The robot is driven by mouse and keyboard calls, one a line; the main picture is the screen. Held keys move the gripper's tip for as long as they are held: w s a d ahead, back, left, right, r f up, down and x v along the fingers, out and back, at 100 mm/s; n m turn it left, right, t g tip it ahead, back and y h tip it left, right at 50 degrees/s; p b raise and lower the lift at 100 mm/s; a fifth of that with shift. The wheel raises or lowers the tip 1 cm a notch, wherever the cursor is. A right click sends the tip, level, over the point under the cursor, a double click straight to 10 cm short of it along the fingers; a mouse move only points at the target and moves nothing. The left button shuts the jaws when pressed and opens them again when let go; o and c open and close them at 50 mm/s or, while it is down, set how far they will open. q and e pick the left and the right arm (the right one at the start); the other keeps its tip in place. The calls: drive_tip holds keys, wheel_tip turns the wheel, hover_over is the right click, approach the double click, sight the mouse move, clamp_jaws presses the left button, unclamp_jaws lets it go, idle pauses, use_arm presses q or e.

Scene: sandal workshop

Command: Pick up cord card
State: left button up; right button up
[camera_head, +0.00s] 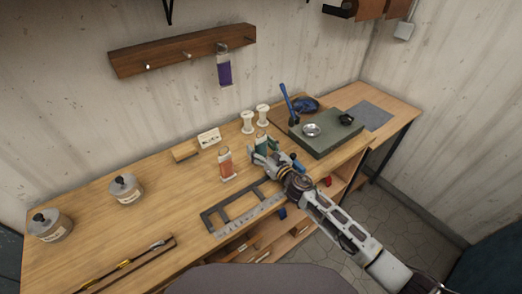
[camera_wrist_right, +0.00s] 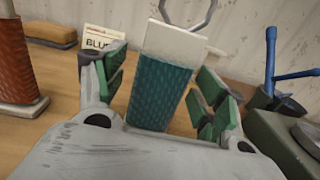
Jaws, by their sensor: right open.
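A teal cord card (camera_head: 262,145) with a white top and a ring stands upright on the workbench. In the right wrist view the teal card (camera_wrist_right: 160,92) stands between the fingers of my right gripper (camera_wrist_right: 162,95). The fingers are spread, with a visible gap on the card's right side; contact on its left cannot be told. In the head view my right gripper (camera_head: 264,154) partly hides the card. An orange-red cord card (camera_head: 226,163) stands to its left, and a purple one (camera_head: 224,70) hangs from the wall rack. My left gripper is not in view.
Two white spools (camera_head: 248,122) and a small sign (camera_head: 208,138) stand behind the cards. A dark metal ruler frame (camera_head: 245,212) lies in front. A green-grey block (camera_head: 325,133) with tools is at right. Two lidded jars (camera_head: 125,190) stand left, with bare bench between.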

idle(0.4)
drive_tip(key=c, duration=1.2)
drive_tip(key=shift+o, duration=0.2)
drive_tip(key=shift+r, duration=0.1)
drive_tip(key=shift+r+p, duration=1.7)
drive_tip(key=shift+r, duration=3.2)
